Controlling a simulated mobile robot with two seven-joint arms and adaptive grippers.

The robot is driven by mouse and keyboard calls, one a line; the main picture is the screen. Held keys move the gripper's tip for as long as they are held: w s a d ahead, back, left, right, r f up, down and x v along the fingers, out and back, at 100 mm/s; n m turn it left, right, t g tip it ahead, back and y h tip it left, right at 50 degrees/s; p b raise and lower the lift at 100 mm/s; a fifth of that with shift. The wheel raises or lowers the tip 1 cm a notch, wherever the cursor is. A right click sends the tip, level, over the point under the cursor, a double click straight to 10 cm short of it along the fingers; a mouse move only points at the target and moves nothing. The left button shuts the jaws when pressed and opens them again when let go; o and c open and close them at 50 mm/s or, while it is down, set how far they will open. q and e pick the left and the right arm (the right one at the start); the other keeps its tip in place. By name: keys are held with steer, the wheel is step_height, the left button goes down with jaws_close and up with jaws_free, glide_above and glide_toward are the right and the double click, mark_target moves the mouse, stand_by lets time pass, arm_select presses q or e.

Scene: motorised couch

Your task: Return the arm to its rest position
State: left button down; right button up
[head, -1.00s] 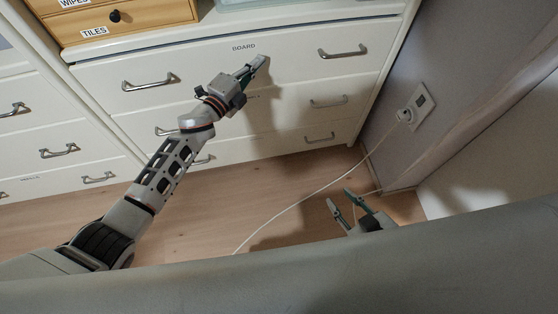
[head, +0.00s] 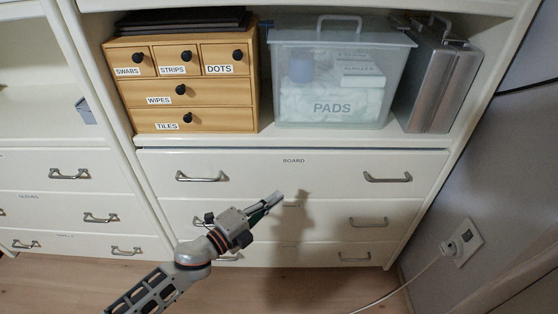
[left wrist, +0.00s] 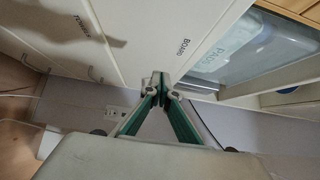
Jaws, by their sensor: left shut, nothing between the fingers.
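My left gripper (head: 275,200) is shut and empty in the head view, in front of the white drawer unit, below the drawer labelled BOARD (head: 330,172). Its arm comes up from the lower left. In the left wrist view the two green-sided fingers meet at their tips (left wrist: 160,80), with nothing between them. The BOARD label shows there just above and to the right of the fingertips. I cannot tell whether the fingertips touch the drawer front. My right gripper is out of view.
On the shelf above stand a wooden drawer box (head: 190,105) with labelled drawers, a clear PADS bin (head: 335,85) and a grey metal case (head: 437,85). Metal handles (head: 388,178) stick out from the drawers. A white cable runs from a wall socket (head: 462,243) at the right.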

arm_select(q)
steer(key=shift+s, duration=0.1)
